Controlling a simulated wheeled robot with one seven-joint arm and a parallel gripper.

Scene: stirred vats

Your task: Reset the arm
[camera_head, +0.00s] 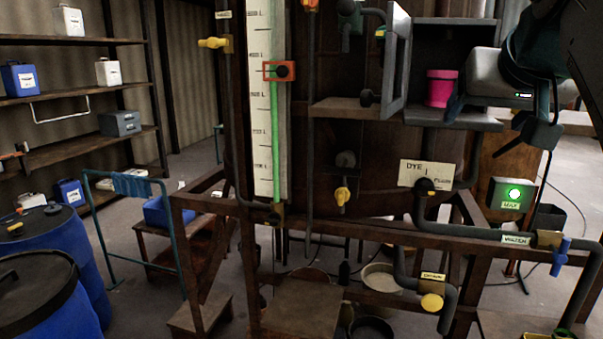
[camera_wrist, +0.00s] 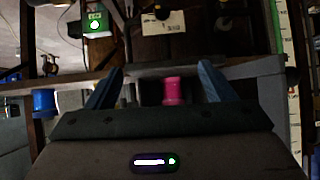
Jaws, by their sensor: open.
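My arm comes in from the upper right of the head view. My gripper (camera_head: 458,94) is at the right side of an open cabinet (camera_head: 455,35), close to a bright pink cup (camera_head: 440,88) inside it. In the wrist view my gripper (camera_wrist: 161,70) has its two blue fingers spread wide, with nothing held. The pink cup (camera_wrist: 173,92) shows between the fingers there, in an upside-down view. I cannot tell the exact gap between fingers and cup.
The cabinet door (camera_head: 397,60) stands open on the left. Below are the DYE sign (camera_head: 427,174), a lit green box (camera_head: 512,193), pipes and a blue valve (camera_head: 560,256). The vat's level gauge (camera_head: 265,130) stands left. Blue drums (camera_head: 50,300) are at lower left.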

